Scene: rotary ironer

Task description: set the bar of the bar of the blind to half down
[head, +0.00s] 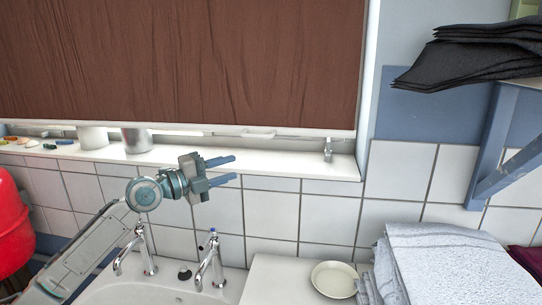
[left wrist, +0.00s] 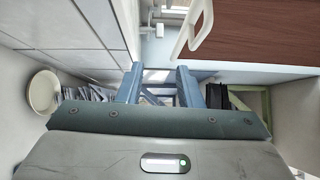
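The brown blind (head: 180,62) hangs over the window, and its white bar (head: 190,128) is low, just above the white sill. A small white handle (head: 258,133) sits on the bar. In the left wrist view the handle (left wrist: 193,28) shows at the upper right, close by, with the brown blind (left wrist: 255,30) behind it. My left gripper (head: 229,169) is in front of the sill, below and left of the handle, apart from it. Its two blue fingers are spread with nothing between them; they also show in the left wrist view (left wrist: 158,86). My right gripper is not in view.
On the sill (head: 230,155) stand a white pot (head: 93,137), a metal pot (head: 137,140) and a small tap-like fitting (head: 328,150). Below are a sink with two taps (head: 211,262), a pale dish (head: 334,279) and folded grey towels (head: 440,265). A shelf bracket (head: 497,150) juts at right.

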